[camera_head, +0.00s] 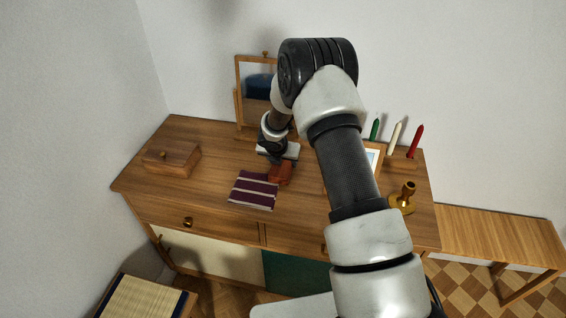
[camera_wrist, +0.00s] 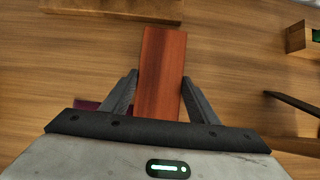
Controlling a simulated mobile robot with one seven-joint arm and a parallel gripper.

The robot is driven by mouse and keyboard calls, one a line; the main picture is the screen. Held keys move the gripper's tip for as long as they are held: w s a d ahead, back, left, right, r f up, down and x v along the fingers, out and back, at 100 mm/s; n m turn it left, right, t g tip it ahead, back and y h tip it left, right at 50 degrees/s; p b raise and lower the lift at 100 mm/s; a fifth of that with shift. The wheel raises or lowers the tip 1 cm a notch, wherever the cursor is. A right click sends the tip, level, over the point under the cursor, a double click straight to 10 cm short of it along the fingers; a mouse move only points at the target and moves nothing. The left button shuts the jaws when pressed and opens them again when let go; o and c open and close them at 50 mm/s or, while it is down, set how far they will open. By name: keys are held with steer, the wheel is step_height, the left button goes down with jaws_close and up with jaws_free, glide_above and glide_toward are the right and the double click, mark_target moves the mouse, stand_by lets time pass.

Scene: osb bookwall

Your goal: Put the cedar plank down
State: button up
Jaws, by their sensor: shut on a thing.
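The cedar plank (camera_wrist: 161,70) is a reddish-brown flat block. In the wrist view it lies between the two fingers of my gripper (camera_wrist: 160,92), which is shut on it, and its far end sticks out past the fingertips. In the head view the plank (camera_head: 280,174) shows below my gripper (camera_head: 279,160), over the wooden dresser top (camera_head: 220,150) and close to the striped cloth. I cannot tell whether the plank touches the dresser top. Its near end is hidden by the gripper body.
A purple striped cloth (camera_head: 254,190) lies just left of the plank. A wooden box (camera_head: 172,158) stands at the left, a framed mirror (camera_head: 240,92) behind. Bare top lies between box and cloth.

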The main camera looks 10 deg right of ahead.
steer(key=shift+f, duration=0.15)
steer(key=shift+f, duration=0.25)
steer(key=o, duration=1.1)
steer(key=shift+o, duration=0.2)
